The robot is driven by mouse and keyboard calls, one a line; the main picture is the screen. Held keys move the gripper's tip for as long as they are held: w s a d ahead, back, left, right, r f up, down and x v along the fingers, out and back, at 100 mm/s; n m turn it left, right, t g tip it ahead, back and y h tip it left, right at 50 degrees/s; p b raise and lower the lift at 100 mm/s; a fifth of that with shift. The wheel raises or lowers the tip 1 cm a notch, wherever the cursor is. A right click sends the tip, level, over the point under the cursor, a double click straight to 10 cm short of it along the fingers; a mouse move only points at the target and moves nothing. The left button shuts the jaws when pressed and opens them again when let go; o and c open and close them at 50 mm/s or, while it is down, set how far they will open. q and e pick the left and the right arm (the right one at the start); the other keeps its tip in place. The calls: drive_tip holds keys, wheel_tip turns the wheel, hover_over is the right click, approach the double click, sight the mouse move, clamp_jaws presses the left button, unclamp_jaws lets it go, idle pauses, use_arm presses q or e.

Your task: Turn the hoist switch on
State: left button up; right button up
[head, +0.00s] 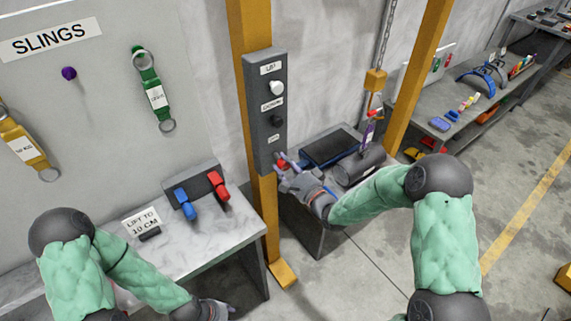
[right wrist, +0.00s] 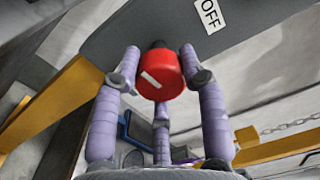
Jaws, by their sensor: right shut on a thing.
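The grey control box (head: 264,108) is fixed to a yellow post, with a white button (head: 277,88), a black button (head: 275,119) and a red knob (head: 281,161) at its lower end. In the right wrist view the red knob (right wrist: 157,76) has a slanted white mark on its face, and an OFF label (right wrist: 210,13) is to its upper right. My right gripper (head: 286,168) is shut on the red knob, its fingers around the sides. My left gripper (head: 214,309) is at the bottom edge, partly cut off, over the floor; its fingers are unclear.
A dark cylinder (head: 359,167) stands under a hook (head: 374,104) on a chain, beside a blue-edged tray (head: 330,147). A marble-topped table (head: 190,247) holds a block with blue and red handles. A slings board (head: 105,95) is at the left.

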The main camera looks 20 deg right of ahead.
drive_tip(key=shift+d+r+m, duration=0.1)
drive_tip(key=shift+m, duration=0.5)
drive_tip(key=o, duration=1.2)
drive_tip(key=shift+c, duration=0.2)
drive_tip(key=shift+s, duration=0.1)
drive_tip(key=v, duration=1.1)
drive_tip(key=shift+s, duration=0.35)
drive_tip(key=shift+d+f, duration=0.15)
drive_tip(key=shift+f, duration=0.05)
